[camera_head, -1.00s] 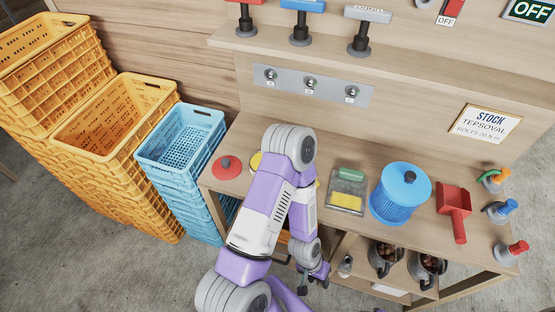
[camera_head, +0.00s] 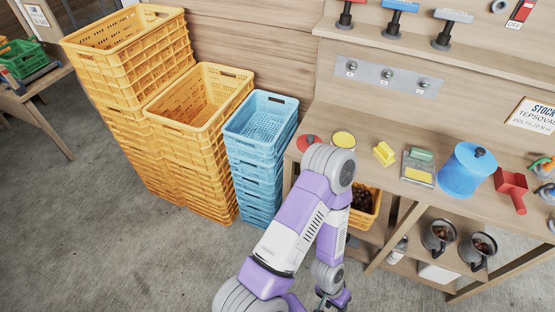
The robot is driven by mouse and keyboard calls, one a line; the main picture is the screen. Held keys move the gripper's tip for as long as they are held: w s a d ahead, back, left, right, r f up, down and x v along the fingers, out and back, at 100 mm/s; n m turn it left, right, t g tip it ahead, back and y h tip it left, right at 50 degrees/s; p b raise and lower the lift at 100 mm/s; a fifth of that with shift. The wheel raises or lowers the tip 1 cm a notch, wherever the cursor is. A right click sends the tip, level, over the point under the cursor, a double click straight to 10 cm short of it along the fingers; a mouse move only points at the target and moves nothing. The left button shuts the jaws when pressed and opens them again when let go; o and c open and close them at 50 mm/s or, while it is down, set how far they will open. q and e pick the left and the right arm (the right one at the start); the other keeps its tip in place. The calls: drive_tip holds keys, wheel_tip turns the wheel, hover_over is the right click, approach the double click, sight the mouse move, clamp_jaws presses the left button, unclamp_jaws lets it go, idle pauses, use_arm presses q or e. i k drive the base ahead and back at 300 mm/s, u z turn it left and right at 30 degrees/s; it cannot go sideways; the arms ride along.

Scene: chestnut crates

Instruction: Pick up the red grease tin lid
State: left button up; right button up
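The red lid (camera_head: 306,143) is a flat round disc with a small knob. It lies at the left end of the wooden workbench (camera_head: 385,133), left of a round yellow tin (camera_head: 343,139). My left arm rises in front of the bench, and its elbow covers the bench edge just below the lid and tin. My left gripper (camera_head: 331,303) hangs low at the bottom edge, well below the lid and apart from it. Its dark fingers look spread and empty, though partly cut off. My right gripper is not in view.
Blue crates (camera_head: 258,165) stand stacked against the bench's left end, beside tall stacks of yellow crates (camera_head: 190,150). A yellow block (camera_head: 384,153), a tray with a sponge (camera_head: 418,175), a blue drum (camera_head: 462,172) and a red scoop (camera_head: 511,185) occupy the bench. Floor at left is clear.

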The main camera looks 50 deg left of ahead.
sight(303, 143)
drive_tip(key=k, duration=0.45)
drive_tip(key=u, duration=2.05)
drive_tip(key=i, duration=0.2)
drive_tip(key=u, duration=0.05)
